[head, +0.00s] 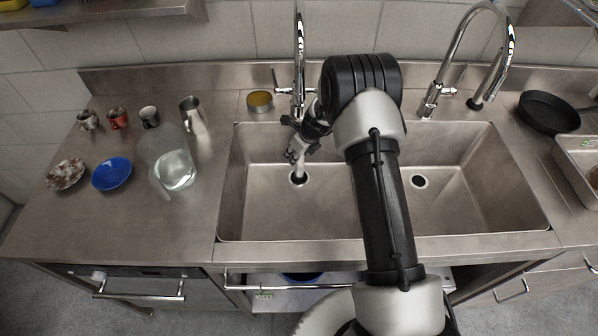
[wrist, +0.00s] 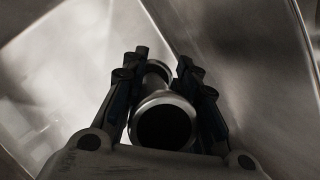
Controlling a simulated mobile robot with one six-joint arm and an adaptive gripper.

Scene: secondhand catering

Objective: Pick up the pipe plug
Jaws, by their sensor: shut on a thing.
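The pipe plug (head: 300,169) is a slim, pale metal pipe standing about upright in the left sink basin (head: 262,205). Its lower end is at the dark ring of the left drain (head: 298,179); I cannot tell whether it is seated in it or just above. My gripper (head: 297,152) reaches down into the basin and is shut around the pipe's upper part. In the wrist view my gripper (wrist: 163,62) has its dark fingers on both sides of the pipe plug (wrist: 164,99), whose round, dark open end faces the camera.
Two tall taps stand behind the basins; the left tap (head: 299,45) is close behind my gripper. A yellow-topped tin (head: 260,101) stands at the back edge. A glass jar (head: 172,170), a metal jug (head: 194,116), mugs and a blue plate (head: 111,173) occupy the left counter. The right basin (head: 460,205) is empty.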

